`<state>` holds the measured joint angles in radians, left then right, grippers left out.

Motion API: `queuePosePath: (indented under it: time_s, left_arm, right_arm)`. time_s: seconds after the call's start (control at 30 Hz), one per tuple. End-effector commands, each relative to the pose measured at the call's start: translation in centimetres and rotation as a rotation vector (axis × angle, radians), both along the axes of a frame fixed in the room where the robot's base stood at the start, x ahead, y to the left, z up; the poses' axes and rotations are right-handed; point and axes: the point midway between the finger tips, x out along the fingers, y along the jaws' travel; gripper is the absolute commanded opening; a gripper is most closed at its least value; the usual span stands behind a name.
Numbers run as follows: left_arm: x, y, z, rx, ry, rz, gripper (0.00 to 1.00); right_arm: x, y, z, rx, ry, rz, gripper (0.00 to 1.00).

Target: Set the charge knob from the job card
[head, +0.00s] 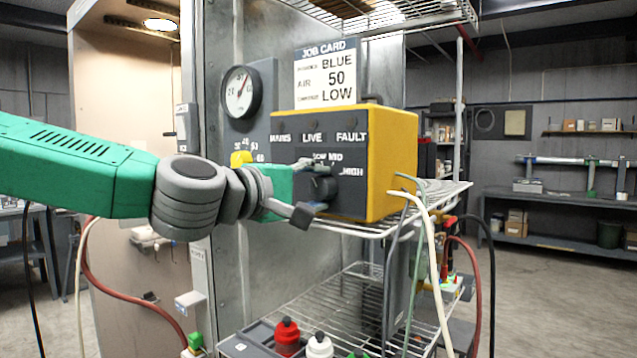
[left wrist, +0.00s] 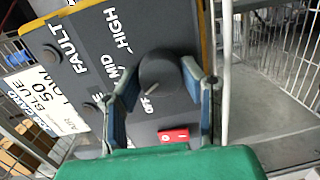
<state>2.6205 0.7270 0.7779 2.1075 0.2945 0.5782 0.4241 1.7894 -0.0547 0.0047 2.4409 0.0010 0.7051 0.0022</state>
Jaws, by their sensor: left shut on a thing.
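The job card (head: 325,76) stands on top of the yellow control box (head: 392,160) and reads blue, air 50, charge low. The dark charge knob (head: 323,185) is on the box's grey front panel, with LOW, MID and HIGH labels around it. My left gripper (head: 311,192) is at the knob, shut on it. In the left wrist view the fingers (left wrist: 163,88) lie on either side of the knob (left wrist: 160,70). A pale mark at the knob's edge lies near the OFF label; the exact setting is hard to read. My right gripper is out of view.
A round gauge (head: 241,92) and a yellow dial (head: 240,158) are left of the box. A red switch (left wrist: 173,135) lies below the knob. The box stands on a wire shelf (head: 440,194), with hoses at right and red (head: 287,338) and white (head: 319,346) containers below.

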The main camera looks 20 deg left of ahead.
Motion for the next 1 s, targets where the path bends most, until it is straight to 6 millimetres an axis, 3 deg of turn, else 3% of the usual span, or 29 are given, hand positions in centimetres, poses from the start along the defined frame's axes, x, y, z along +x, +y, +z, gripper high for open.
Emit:
queuePosePath:
  time_s: [0.3, 0.87, 0.9, 0.93, 1.0]
  left_arm:
    - [-0.01, 0.01, -0.55, 0.128, -0.033, -0.001, 0.06]
    - [-0.01, -0.02, -0.68, 0.155, -0.041, -0.003, 0.06]
    - [-0.01, -0.02, -0.68, 0.155, -0.041, -0.003, 0.49]
    - [-0.01, -0.02, -0.66, 0.155, -0.042, -0.003, 0.55]
    - [-0.01, -0.02, -0.53, 0.154, -0.044, -0.002, 0.55]
  right_arm:
    - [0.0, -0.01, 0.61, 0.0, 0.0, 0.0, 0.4]
    - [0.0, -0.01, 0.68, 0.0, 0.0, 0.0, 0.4]
    - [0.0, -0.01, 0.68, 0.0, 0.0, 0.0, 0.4]
    - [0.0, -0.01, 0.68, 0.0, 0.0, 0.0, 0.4]
    - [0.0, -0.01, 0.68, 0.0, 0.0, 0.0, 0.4]
